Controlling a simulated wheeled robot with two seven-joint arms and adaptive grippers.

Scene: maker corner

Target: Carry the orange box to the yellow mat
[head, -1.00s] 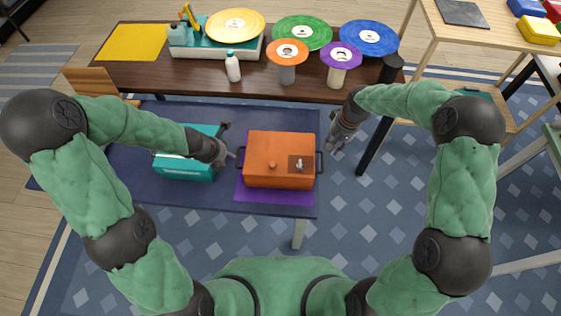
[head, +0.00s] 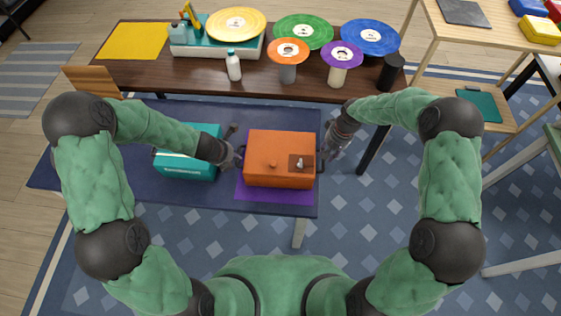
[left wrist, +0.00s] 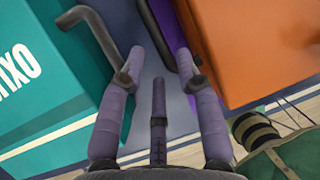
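The orange box (head: 268,150) sits on a purple mat (head: 262,194) at the right end of the low blue table. It has a dark handle on each side. The yellow mat (head: 135,41) lies bare on the far left of the brown table. My left gripper (head: 238,156) is at the box's left handle. In the left wrist view its fingers (left wrist: 160,78) are spread, with a dark handle bar between them and the orange box (left wrist: 262,45) at right. My right gripper (head: 331,152) is beside the right handle; its small fingers look apart.
A teal box (head: 188,172) stands close left of my left gripper, its handle near the fingers. The brown table (head: 205,76) behind holds a record player (head: 215,52), a white bottle (head: 233,66), colored discs and a black cylinder (head: 391,70). A wooden chair back (head: 92,81) stands at its left.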

